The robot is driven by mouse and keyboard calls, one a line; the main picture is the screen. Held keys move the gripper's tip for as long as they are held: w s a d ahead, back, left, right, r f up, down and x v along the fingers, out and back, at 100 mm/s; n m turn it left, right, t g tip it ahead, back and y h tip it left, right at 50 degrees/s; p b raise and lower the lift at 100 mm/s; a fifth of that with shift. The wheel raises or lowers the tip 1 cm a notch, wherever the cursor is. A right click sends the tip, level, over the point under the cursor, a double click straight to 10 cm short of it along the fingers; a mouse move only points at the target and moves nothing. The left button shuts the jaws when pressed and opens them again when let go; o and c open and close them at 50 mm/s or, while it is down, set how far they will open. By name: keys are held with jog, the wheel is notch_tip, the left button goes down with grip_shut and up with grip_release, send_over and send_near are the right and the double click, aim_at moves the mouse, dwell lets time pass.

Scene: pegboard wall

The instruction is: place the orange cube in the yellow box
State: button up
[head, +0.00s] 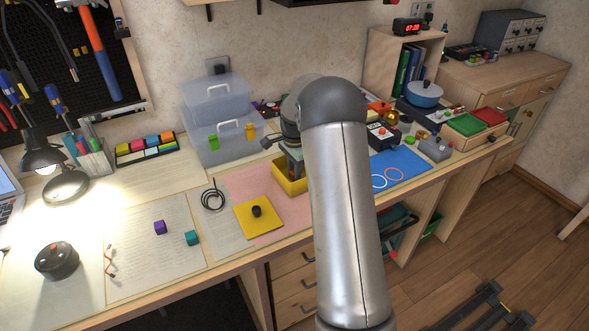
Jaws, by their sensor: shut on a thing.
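The yellow box (288,184) stands open on the bench, partly behind my arm. Its yellow lid (246,223) with a black knob lies flat on the bench to the front left of it. My gripper (294,164) points down at the box opening, partly covered by my arm. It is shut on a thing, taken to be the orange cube. The cube itself is hidden in this view, and I cannot tell how deep it is in the box.
Clear plastic bins (222,138) stand behind. A blue mat (401,168) with rings lies to the right.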

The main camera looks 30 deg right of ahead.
jog(key=shift+f, duration=0.15)
jog(key=o, duration=1)
jog(key=shift+c, duration=0.2)
notch_tip(320, 180, up, 12)
jog(key=s+a+r+n, duration=0.2)
jog(key=s+a+n, duration=0.2)
jog(key=s+a, duration=0.3)
jog(key=s+a+r+n, duration=0.2)
jog(key=s+a+n, duration=0.25)
jog(key=s, duration=0.45)
jog(key=s+a+f+n, duration=0.2)
jog(key=s+a+n, duration=0.1)
jog(key=s, duration=0.6)
jog(key=s+a+f+n, duration=0.3)
jog(key=s+n, duration=0.2)
jog(key=s, duration=0.5)
jog(key=shift+f, duration=0.25)
jog(key=shift+a+n, duration=0.1)
jog(key=shift+n, duration=0.15)
